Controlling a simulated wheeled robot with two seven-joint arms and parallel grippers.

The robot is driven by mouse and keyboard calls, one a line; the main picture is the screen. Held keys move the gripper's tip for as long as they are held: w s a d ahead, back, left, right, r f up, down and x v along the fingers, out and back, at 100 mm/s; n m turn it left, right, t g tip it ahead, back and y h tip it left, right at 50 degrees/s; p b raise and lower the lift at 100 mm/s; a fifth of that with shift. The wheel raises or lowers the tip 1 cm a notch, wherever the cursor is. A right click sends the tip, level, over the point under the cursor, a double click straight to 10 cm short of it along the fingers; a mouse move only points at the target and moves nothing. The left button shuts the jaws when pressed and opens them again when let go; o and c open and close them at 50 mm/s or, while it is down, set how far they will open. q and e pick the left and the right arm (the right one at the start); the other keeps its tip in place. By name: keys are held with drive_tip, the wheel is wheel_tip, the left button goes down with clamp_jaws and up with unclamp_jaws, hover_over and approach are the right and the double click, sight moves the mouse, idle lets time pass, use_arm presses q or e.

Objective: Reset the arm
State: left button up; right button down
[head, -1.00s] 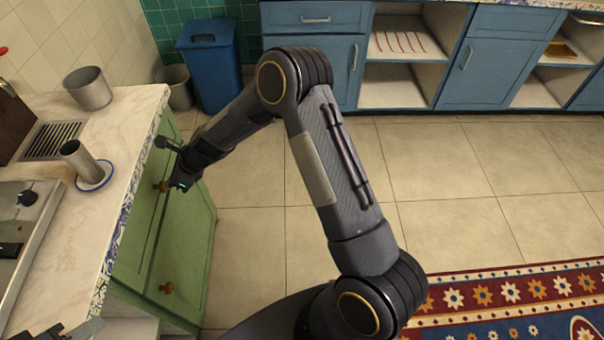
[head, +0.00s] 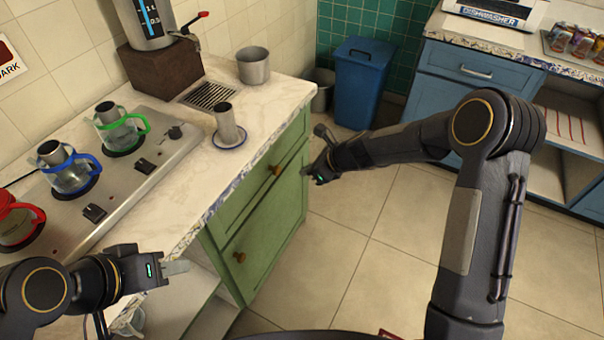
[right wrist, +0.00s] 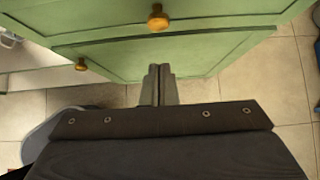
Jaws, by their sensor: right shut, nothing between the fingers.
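My right gripper (head: 314,172) is beside the front of the green cabinet (head: 272,232), near its upper knob (head: 277,170). In the right wrist view its fingers (right wrist: 159,72) are closed together with nothing between them, in front of the green cabinet face. My left gripper (head: 176,267) is at the lower left in the head view, near the counter's front edge. Its fingertips point right. I cannot tell whether its fingers are apart, and no object shows in them.
A metal cup stands on a blue-rimmed saucer (head: 229,144). A stove (head: 140,168) holds teapots with green (head: 120,128), blue (head: 70,166) and red (head: 18,221) parts. A samovar (head: 150,20), a metal pot (head: 253,66) and a blue bin (head: 360,85) stand behind. The floor right of the cabinet is clear.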

drive_tip(key=v, duration=0.5)
drive_tip(key=shift+s+d+r, duration=0.1)
drive_tip(key=shift+d, duration=0.15)
drive_tip(key=shift+r, duration=0.1)
drive_tip(key=s+d+r+n+p, duration=0.1)
drive_tip(key=s+d+r+n, duration=0.3)
drive_tip(key=s+r+n, duration=0.3)
drive_tip(key=s+d+r+n+p, duration=0.25)
drive_tip(key=s+r+n, duration=0.25)
drive_tip(key=s+r, duration=0.35)
drive_tip(key=s+d+n+h, duration=0.1)
drive_tip(key=s+d+n, duration=0.2)
drive_tip(key=s+n, duration=0.2)
drive_tip(key=s+d+r+n+t+h, duration=0.1)
drive_tip(key=s+n, duration=0.4)
drive_tip(key=s, duration=0.6)
drive_tip(key=shift+s+d+r+n+h+p, duration=0.3)
drive_tip(key=shift+s+d+n+h, duration=0.1)
drive_tip(key=shift+d+h, duration=0.45)
drive_tip(key=shift+w, duration=0.1)
